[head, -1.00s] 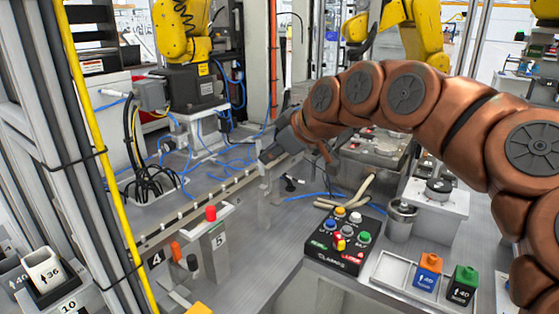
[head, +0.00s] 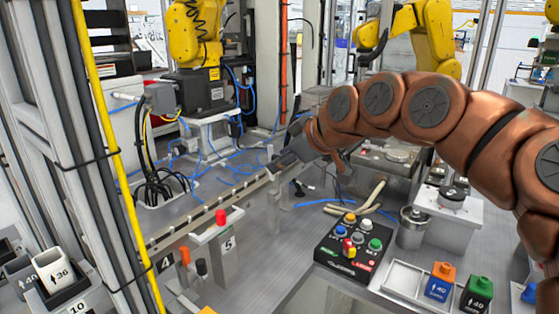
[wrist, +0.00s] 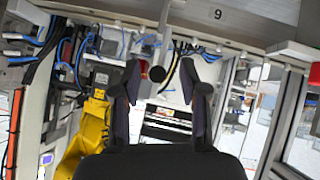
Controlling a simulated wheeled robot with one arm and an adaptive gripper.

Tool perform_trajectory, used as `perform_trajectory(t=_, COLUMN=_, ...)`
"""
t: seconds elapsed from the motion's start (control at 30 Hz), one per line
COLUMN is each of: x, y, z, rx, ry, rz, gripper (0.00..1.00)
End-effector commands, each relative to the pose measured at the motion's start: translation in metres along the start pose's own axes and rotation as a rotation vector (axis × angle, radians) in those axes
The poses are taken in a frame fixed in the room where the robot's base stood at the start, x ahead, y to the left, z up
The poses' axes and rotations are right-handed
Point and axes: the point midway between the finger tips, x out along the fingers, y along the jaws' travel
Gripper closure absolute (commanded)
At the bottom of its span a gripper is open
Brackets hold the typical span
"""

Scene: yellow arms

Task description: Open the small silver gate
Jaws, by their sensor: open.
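My gripper (head: 277,166) is at the end of my copper-brown arm, just above the far end of the long silver rail (head: 205,208). In the wrist view its two dark fingers (wrist: 158,88) stand apart with nothing held between them. A small round dark knob (wrist: 157,73) shows in the gap between the fingers; I cannot tell how far beyond them it is. I cannot clearly pick out the small silver gate in either view. My gripper and forearm hide part of the area behind the rail.
A black button box (head: 348,247) and a tray with orange-topped (head: 440,282) and green-topped (head: 476,294) blocks stand on the bench. A yellow robot arm (head: 195,35) stands behind. A panel marked 9 (wrist: 238,14) shows in the wrist view.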

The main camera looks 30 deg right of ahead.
Motion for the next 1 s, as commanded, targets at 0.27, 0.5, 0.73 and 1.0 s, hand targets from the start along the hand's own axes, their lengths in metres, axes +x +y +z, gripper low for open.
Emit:
perform_trajectory(t=0.27, x=-0.005, y=0.001, z=-0.001, rx=0.0, ry=0.002, rz=0.003, gripper=0.57)
perform_trajectory(t=0.5, x=-0.031, y=0.0, z=-0.001, rx=-0.001, ry=0.005, rz=0.004, gripper=0.57)
perform_trajectory(t=0.73, x=-0.066, y=0.0, z=0.001, rx=0.001, ry=0.002, rz=0.004, gripper=0.57)
perform_trajectory(t=1.0, x=-0.079, y=-0.001, z=0.002, rx=0.0, ry=0.001, rz=0.002, gripper=0.57)
